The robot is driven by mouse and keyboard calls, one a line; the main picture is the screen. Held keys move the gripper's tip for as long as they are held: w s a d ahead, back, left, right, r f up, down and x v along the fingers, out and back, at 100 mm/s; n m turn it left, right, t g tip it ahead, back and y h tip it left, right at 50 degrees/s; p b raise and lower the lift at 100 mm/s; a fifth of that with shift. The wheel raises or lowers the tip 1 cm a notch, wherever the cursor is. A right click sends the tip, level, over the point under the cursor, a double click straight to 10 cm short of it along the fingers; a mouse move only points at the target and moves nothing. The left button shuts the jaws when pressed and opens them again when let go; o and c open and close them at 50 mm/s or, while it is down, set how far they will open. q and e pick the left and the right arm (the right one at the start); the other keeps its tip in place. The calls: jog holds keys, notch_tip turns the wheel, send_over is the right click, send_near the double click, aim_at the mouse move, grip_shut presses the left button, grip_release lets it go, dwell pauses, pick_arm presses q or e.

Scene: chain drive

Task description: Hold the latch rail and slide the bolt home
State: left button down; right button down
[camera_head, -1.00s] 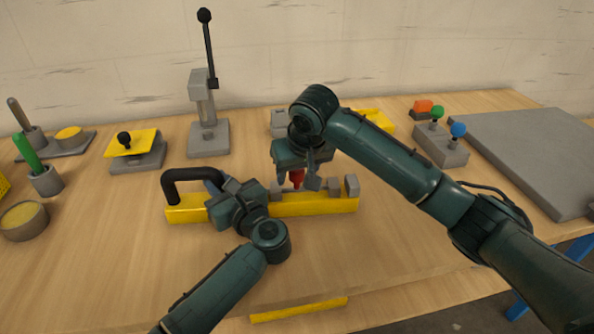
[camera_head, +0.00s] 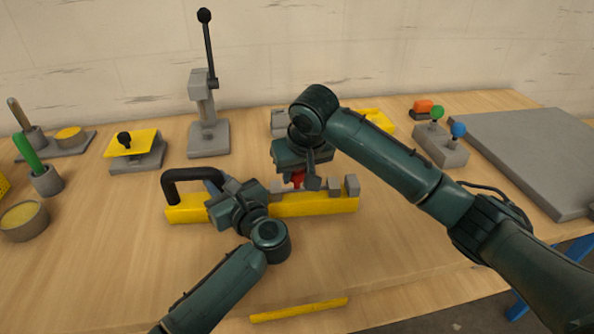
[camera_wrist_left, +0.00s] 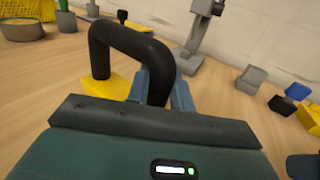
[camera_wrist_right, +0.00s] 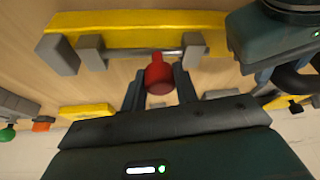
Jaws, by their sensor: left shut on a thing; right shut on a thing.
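The latch rail (camera_head: 320,205) is a yellow bar lying on the bench, with a black handle (camera_head: 172,190) at its left end. My left gripper (camera_head: 214,187) is shut on the handle; its fingers close around the handle's near leg in the left wrist view (camera_wrist_left: 166,88). The bolt is a thin grey rod (camera_wrist_right: 130,57) running along the rail between grey blocks, with a red knob (camera_head: 297,178). My right gripper (camera_head: 303,184) is shut on the red knob, which shows between its fingers in the right wrist view (camera_wrist_right: 159,76).
Two grey blocks (camera_head: 351,185) stand at the rail's right end. A grey plate (camera_head: 540,150) lies at right. The bench in front of the rail is mostly clear.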

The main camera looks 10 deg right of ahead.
jog(key=d, duration=0.4)
jog(key=shift+s+d, duration=0.2)
jog(key=shift+d, duration=0.15)
pick_arm(q)
jog(key=shift+a, duration=0.1)
pick_arm(e)
jog(key=shift+d, duration=0.2)
jog(key=c, duration=1.1)
grip_release()
jog(key=shift+o, duration=0.2)
jog(key=shift+a, duration=0.1)
jog(key=v, duration=1.2)
